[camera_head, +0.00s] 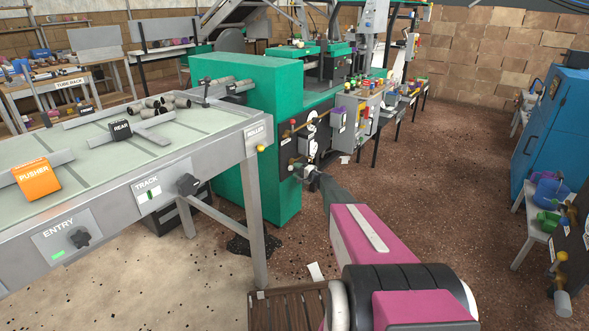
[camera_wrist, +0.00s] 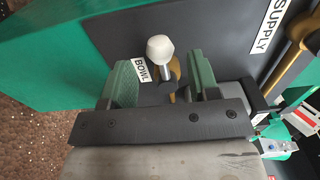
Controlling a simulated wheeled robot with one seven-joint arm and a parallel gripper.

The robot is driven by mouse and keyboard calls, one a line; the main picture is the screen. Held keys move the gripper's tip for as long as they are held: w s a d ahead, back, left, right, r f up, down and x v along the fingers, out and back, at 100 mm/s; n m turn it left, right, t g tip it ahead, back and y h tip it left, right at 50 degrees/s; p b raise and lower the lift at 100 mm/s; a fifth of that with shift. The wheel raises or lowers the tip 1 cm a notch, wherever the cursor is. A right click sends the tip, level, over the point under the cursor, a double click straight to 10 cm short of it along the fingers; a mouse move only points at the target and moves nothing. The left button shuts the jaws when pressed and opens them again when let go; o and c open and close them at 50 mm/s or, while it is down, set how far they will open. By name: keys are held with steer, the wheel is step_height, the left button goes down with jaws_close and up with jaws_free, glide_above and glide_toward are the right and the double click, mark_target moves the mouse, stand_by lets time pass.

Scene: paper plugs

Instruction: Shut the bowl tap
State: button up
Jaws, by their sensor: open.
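The bowl tap (camera_wrist: 160,48) has a white rounded knob on a short metal stem, in the wrist view. A white BOWL label (camera_wrist: 140,70) is beside it on the left. My gripper (camera_wrist: 159,76) is open, with one green finger on each side of the tap's stem. The knob stands above and between the fingers, and I see a gap on both sides. In the camera_head view my gripper (camera_head: 304,172) is at the dark panel on the green machine's side. The tap is too small and covered to make out there.
A SUPPLY label (camera_wrist: 264,30) and a brass pipe with a lever (camera_wrist: 300,35) are right of the tap. The green machine (camera_head: 262,110) stands left of my arm. A roller table (camera_head: 150,140) is farther left. Brown floor (camera_head: 430,160) is clear to the right.

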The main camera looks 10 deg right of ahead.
mark_target(292, 169)
steer(key=shift+x, duration=1.65)
steer(key=shift+c, duration=0.3)
steer(key=c, duration=0.6)
